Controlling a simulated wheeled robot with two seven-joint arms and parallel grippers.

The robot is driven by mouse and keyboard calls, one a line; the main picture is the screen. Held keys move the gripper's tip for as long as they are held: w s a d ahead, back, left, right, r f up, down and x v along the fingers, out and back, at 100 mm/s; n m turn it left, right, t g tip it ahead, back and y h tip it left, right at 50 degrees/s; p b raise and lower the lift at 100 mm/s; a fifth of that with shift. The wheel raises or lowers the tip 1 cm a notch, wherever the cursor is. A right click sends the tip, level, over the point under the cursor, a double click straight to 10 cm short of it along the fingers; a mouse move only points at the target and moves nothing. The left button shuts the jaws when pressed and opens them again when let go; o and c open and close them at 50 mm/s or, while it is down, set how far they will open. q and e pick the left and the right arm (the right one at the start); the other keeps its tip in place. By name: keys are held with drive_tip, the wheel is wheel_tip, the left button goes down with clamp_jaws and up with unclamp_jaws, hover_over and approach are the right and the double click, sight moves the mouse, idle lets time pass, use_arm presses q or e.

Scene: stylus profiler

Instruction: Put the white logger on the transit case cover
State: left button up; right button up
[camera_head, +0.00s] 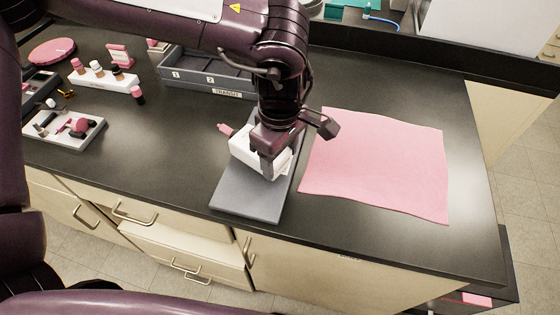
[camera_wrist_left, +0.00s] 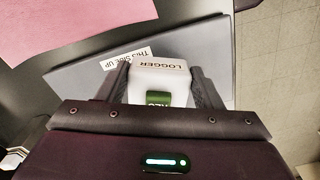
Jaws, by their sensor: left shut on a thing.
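The white logger (camera_head: 262,158) is between the fingers of my left gripper (camera_head: 268,150), which is shut on it. In the left wrist view the logger (camera_wrist_left: 159,78) shows its LOGGER label and a green screen, with a finger on each side. The transit case cover (camera_head: 245,198) is a flat grey slab on the bench, directly beneath the logger. Its THIS SIDE UP label shows in the left wrist view, where the cover (camera_wrist_left: 85,80) extends left of the logger. I cannot tell whether the logger touches the cover. My right gripper is not in view.
A pink cloth (camera_head: 380,165) lies right of the cover. The grey transit case (camera_head: 205,80) with numbered compartments stands behind. A white rack of small bottles (camera_head: 103,76) and a white tray (camera_head: 62,130) are at left. A small pink item (camera_head: 225,129) is beside the logger.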

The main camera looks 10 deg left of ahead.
use_arm(q)
wheel_tip(320, 180, down, 3)
drive_tip(key=shift+r, duration=0.15)
drive_tip(key=shift+f, duration=0.2)
drive_tip(key=o, duration=1.1)
drive_tip(key=shift+r, duration=0.55)
wheel_tip(320, 180, up, 11)
drive_tip(key=shift+r+b, duration=0.1)
drive_tip(key=shift+b, duration=0.55)
